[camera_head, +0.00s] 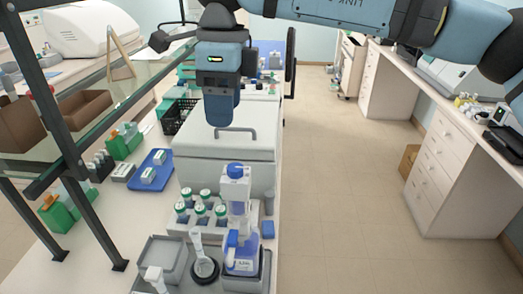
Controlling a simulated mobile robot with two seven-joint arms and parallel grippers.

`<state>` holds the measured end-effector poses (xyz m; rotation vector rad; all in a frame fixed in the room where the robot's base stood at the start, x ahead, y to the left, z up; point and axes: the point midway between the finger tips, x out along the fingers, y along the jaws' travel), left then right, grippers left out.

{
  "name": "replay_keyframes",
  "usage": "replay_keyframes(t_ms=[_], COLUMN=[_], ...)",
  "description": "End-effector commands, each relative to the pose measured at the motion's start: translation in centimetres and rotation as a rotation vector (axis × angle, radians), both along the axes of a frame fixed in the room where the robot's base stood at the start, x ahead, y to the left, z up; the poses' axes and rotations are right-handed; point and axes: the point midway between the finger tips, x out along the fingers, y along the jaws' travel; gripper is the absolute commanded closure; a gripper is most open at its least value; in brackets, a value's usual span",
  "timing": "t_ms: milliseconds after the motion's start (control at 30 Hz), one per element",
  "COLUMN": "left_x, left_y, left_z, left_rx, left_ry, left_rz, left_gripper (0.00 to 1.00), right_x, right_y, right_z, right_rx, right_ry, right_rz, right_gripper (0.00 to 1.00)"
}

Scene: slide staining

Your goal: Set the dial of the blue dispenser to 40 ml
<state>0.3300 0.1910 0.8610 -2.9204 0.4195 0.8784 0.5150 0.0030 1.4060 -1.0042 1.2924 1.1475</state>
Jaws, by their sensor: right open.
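The blue dispenser (237,190) has a blue cap and a clear body with blue parts. It stands upright on a bottle (242,258) with a blue lower part, at the front of the bench. Its dial and any scale marks are too small to read. My right gripper (221,112) hangs pointing down at the upper middle, above the white lidded box and apart from the dispenser, which is nearer the front. It is open, and nothing shows between its fingers. My left gripper is out of view.
A rack of green-capped bottles (202,222) stands left of the dispenser. A black round stand (205,270) and a grey tray (160,262) are beside it. The white box (220,155) with a handle is behind. A dark shelf frame (75,165) rises at the left.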

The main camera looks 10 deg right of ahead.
Motion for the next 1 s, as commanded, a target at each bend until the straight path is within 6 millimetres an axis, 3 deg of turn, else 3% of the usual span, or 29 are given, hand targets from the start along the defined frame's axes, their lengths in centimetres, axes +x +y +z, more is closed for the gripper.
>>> replay_keyframes(t_ms=[133,267,800,1000], left_x=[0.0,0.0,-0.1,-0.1], left_y=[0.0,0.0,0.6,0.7], left_z=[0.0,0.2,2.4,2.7], left_rx=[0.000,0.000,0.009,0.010], left_ry=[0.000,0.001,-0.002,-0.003], left_rz=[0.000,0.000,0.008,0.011], left_gripper=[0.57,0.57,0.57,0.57], right_x=[0.6,0.7,0.6,0.6], right_y=[-1.0,-1.2,-1.1,-1.1], right_z=[1.0,0.4,-9.9,-12.0], right_rx=[-0.057,-0.064,-0.062,-0.061], right_ry=[-0.053,-0.056,-0.053,-0.054], right_rz=[-0.016,-0.018,-0.016,-0.016], right_gripper=[0.43,0.43,0.43,0.43])
